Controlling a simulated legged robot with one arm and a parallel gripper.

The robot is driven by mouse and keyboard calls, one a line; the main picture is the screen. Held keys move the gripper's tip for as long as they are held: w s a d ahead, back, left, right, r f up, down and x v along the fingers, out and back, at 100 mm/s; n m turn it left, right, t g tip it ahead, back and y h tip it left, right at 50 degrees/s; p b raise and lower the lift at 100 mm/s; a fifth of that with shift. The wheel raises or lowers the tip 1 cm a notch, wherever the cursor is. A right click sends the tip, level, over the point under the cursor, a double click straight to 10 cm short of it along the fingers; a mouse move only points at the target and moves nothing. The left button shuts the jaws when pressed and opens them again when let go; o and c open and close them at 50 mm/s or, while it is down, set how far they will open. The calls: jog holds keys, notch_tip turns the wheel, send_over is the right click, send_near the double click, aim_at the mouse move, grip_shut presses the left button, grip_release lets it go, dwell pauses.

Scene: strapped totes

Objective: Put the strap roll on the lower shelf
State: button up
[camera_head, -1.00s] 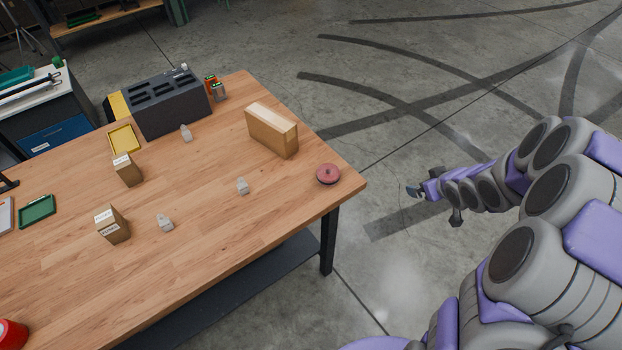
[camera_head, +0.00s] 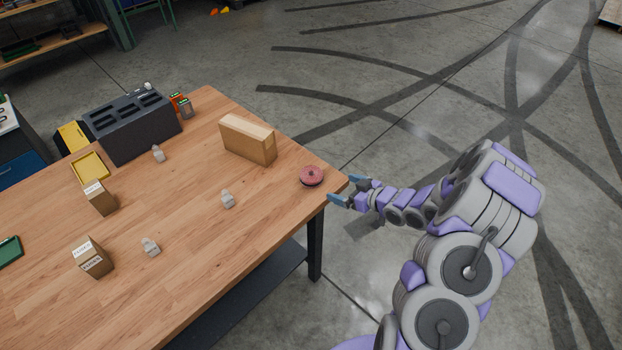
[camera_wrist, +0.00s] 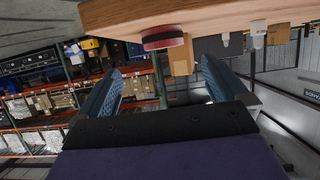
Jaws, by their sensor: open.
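The strap roll (camera_head: 311,176) is a small reddish disc lying flat on the wooden table (camera_head: 190,230) near its right corner. It also shows in the wrist view (camera_wrist: 163,38), at the table's edge, upper middle. My gripper (camera_head: 343,189) is open and empty, just off that corner, to the right of the roll and apart from it. In the wrist view, its two blue fingers (camera_wrist: 160,92) are spread wide with nothing between them. The lower shelf (camera_head: 240,297) is a dark board under the table, partly hidden by the tabletop.
A cardboard box (camera_head: 248,139) lies behind the roll. Small grey pieces (camera_head: 228,200), two upright cartons (camera_head: 92,258), a yellow tray (camera_head: 90,168) and a dark slotted block (camera_head: 133,124) stand on the table. A black table leg (camera_head: 315,245) stands below the corner. The floor to the right is clear.

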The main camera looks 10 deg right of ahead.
jog(key=b, duration=0.1)
send_near(315, 176)
jog(key=w+f, duration=0.1)
jog(key=w+a+f, duration=0.1)
jog(key=shift+w+a+f, duration=0.15)
jog(key=shift+f, duration=0.25)
jog(key=shift+w+a+f+b, duration=0.25)
jog(key=shift+w+f+b, duration=0.05)
jog(key=shift+w, duration=0.3)
jog(key=shift+w+a, duration=0.35)
jog(key=shift+a, duration=0.15)
jog(key=shift+w+a+f+b, duration=0.15)
jog(key=shift+w+a+b, duration=0.6)
jog(key=shift+w+a, duration=0.35)
jog(key=shift+w+a+f, duration=0.25)
jog(key=shift+w+f, duration=0.05)
jog(key=shift+w, duration=0.3)
jog(key=shift+c, duration=0.4)
jog(key=shift+r, duration=0.1)
jog(key=c, duration=1)
